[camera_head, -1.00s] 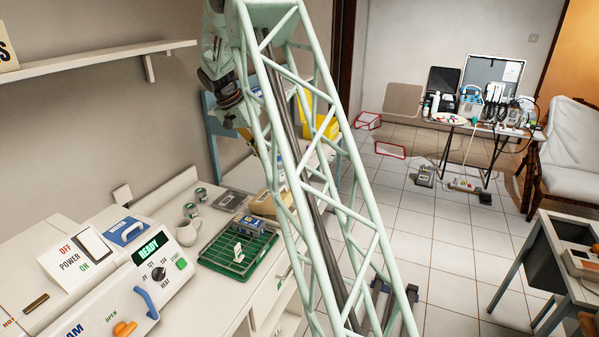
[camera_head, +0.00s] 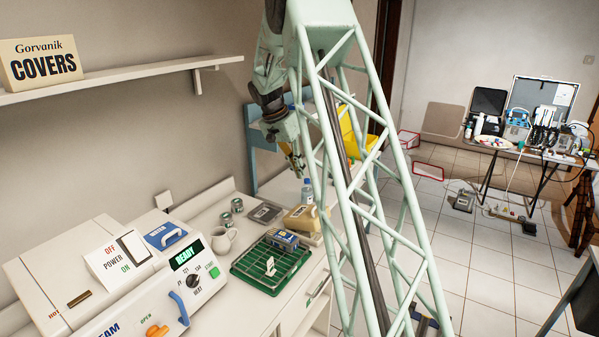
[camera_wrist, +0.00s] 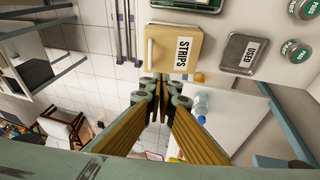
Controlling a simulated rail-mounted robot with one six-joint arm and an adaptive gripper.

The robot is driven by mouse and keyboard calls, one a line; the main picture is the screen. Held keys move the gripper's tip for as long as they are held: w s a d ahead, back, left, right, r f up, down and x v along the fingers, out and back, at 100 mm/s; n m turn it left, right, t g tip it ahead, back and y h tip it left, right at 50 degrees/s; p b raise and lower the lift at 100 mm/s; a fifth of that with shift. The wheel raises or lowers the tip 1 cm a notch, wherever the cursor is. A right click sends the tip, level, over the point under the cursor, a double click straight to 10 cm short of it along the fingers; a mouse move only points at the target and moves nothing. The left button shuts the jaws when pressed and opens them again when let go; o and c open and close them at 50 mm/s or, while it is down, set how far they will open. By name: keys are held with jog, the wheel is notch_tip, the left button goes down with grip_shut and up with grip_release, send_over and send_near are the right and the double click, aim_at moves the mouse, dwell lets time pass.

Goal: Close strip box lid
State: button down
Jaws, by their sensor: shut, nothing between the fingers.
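The tan strip box (camera_head: 303,217) stands on the white counter beyond the green rack, partly hidden by my lattice column. In the wrist view the box (camera_wrist: 183,62) shows from above with a "STRIPS" label and a pale handle at its left edge. I cannot tell whether its lid is fully down. My gripper (camera_head: 298,172) hangs above the counter, behind the box and apart from it. In the wrist view my gripper (camera_wrist: 160,80) is shut and empty, its fingertips just below the box in the picture.
A grey "USED" tin (camera_wrist: 241,54) lies beside the box. A clear bottle (camera_wrist: 201,105) with a blue cap stands close to the fingers. A green rack (camera_head: 248,264), a white mug (camera_head: 224,239) and two small tins stand nearer. A yellow item (camera_head: 350,128) is behind.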

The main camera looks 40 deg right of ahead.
jog(key=shift+s+x, duration=0.3)
jog(key=shift+x, duration=1.65)
jog(key=shift+s+x, duration=0.3)
jog(key=shift+x, duration=1.6)
jog(key=shift+s+x, duration=0.3)
jog(key=shift+x, duration=1.65)
jog(key=shift+a, duration=0.2)
jog(key=shift+f, duration=0.1)
